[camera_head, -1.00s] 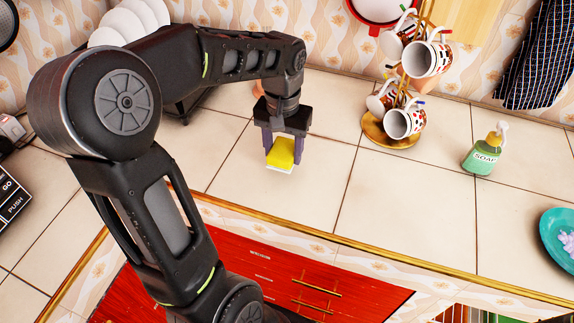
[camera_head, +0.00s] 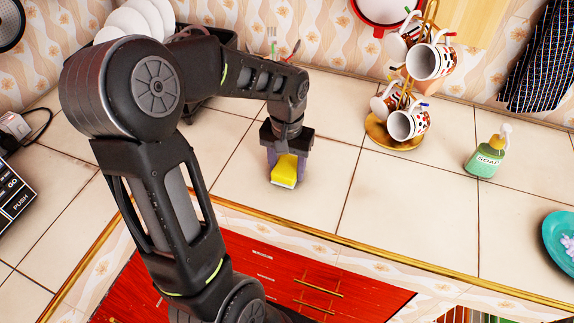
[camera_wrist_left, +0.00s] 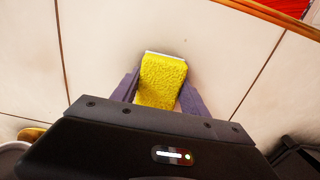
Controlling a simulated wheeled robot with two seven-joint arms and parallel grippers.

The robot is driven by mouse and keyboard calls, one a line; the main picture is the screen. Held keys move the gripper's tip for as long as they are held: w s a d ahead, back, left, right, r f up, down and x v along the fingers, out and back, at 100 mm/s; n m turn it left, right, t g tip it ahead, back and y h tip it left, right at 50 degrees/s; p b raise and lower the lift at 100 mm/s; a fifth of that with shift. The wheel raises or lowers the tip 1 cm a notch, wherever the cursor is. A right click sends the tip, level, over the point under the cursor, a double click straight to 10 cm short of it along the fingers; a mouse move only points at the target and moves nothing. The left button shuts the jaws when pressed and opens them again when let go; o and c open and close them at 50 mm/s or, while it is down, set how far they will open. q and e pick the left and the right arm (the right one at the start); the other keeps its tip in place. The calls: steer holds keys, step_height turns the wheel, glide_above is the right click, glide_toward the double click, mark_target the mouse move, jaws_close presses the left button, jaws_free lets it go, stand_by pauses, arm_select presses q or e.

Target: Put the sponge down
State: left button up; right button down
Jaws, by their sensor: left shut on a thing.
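A yellow sponge (camera_head: 285,168) with a white edge is between the purple fingers of my left gripper (camera_head: 287,163), at the tiled counter (camera_head: 315,195) in the head view. In the left wrist view the sponge (camera_wrist_left: 162,80) sits between the two fingers of my left gripper (camera_wrist_left: 160,95), which is shut on it. The sponge is at or just above the counter; I cannot tell if it touches. My right gripper is not in view.
A mug tree with several mugs (camera_head: 405,124) stands at the back right of the sponge. A green soap bottle (camera_head: 486,157) and a teal plate (camera_head: 558,238) are farther right. A dish rack with white plates (camera_head: 150,18) is behind my arm. The counter's front edge (camera_head: 340,240) is nearby.

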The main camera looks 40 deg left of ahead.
mark_target(287, 165)
arm_select(q)
steer(key=shift+f, duration=0.1)
steer(key=shift+f, duration=0.15)
steer(key=o, duration=1.2)
steer(key=shift+r, duration=0.25)
step_height(287, 165, up, 12)
steer(key=shift+b, duration=0.4)
